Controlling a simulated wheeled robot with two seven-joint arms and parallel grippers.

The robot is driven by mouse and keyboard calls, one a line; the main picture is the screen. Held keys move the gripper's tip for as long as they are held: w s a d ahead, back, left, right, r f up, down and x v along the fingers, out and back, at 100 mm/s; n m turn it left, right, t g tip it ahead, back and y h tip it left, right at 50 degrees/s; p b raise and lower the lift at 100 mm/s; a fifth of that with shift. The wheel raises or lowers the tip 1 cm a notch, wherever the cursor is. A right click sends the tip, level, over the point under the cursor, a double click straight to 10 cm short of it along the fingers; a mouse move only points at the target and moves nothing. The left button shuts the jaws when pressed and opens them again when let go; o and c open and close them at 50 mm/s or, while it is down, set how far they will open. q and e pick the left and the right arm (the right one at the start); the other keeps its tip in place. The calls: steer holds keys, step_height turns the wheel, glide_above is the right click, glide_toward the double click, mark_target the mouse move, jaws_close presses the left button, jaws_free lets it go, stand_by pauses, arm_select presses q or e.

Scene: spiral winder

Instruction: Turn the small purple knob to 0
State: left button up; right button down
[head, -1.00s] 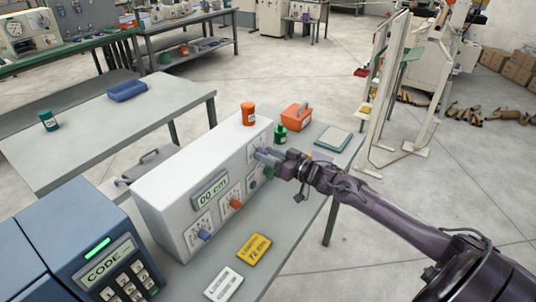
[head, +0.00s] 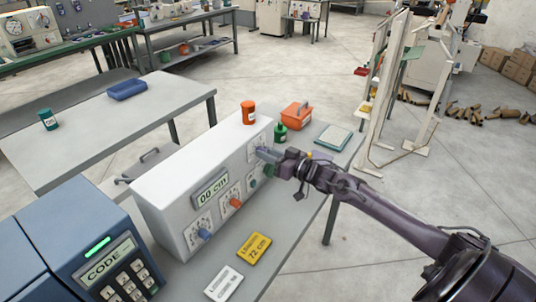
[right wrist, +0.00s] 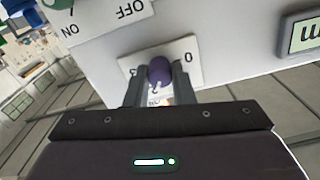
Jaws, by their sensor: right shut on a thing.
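The small purple knob (right wrist: 159,71) sits on a white dial plate (right wrist: 186,75) on the upright face of a white machine (head: 168,176). In the right wrist view a 0 is printed at the plate's right side; other marks below the knob are partly hidden by the fingers. My right gripper (right wrist: 161,85) is shut on the purple knob, one finger on each side. In the head view my right gripper (head: 263,154) reaches the far end of the machine's front and covers most of the knob. My left gripper is not in view.
A yellow card (head: 254,247) lies in front. A blue keypad box (head: 95,250) stands at the left.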

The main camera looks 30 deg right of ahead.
steer(key=n+b, duration=1.3)
steer(key=n, duration=1)
steer(key=shift+f, duration=0.15)
steer(key=shift+n, duration=0.3)
steer(key=c, duration=1.2)
jaws_free()
steer(key=shift+c, duration=0.2)
steer(key=shift+s, duration=0.1)
